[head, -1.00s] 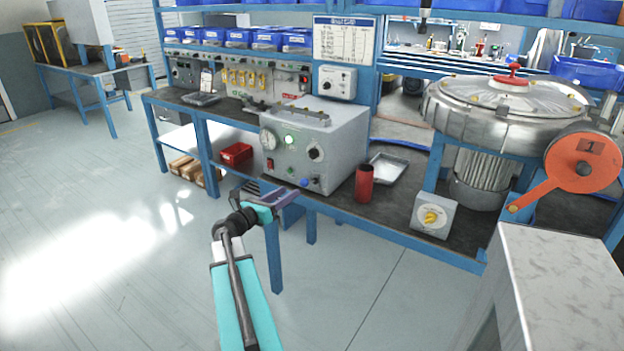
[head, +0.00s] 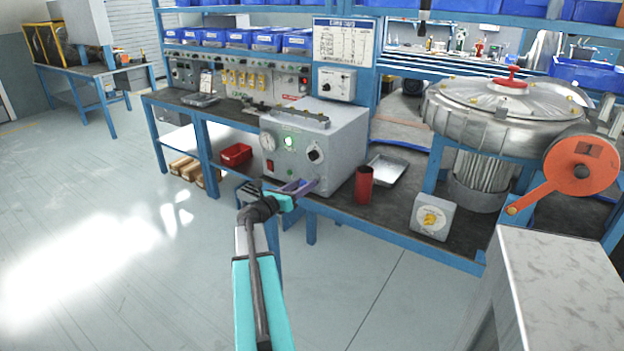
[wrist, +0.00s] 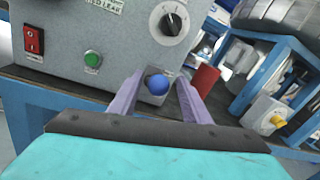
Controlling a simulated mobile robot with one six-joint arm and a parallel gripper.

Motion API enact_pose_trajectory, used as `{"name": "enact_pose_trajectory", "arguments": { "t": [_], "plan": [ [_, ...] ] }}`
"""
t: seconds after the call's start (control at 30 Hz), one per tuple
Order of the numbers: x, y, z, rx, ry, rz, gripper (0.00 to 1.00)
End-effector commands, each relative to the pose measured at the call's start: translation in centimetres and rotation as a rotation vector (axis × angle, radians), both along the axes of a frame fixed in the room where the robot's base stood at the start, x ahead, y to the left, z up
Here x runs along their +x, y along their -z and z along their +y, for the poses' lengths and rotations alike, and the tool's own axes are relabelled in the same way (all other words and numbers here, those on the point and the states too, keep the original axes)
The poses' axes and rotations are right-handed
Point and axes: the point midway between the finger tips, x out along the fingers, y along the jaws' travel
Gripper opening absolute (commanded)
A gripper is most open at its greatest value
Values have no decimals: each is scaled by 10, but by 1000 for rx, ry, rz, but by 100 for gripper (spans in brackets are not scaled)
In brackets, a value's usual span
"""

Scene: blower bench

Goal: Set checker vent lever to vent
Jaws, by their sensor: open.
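The checker is a grey box (head: 340,138) on the bench, with a gauge (head: 268,142), a lit green lamp (head: 289,142) and a black dial on its front. In the wrist view its front panel (wrist: 115,45) shows a red switch, a green button and the dial (wrist: 171,24). A blue ball knob (wrist: 157,84), apparently the vent lever's end, sits low on the panel. My gripper (wrist: 160,90) is open, its two purple fingers either side of the knob in the picture; contact cannot be told. In the head view my gripper (head: 305,187) is at the checker's lower front and hides the knob.
A red cylinder (head: 364,183) and a metal tray (head: 387,170) stand right of the checker. Further right are a grey box with a yellow knob (head: 433,218) and a large metal drum (head: 500,115). The floor before the bench is clear.

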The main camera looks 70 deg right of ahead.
Motion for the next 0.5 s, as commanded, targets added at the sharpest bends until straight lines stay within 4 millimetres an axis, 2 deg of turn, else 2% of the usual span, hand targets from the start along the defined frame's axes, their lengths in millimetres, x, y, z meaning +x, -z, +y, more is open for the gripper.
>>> {"name": "enact_pose_trajectory", "arguments": {
  "t": [0.2,0.5],
  "plan": [
    [-10,0,-28,-1,1,-1,44],
    [-16,0,-44,0,-1,-1,44]
  ]
}}
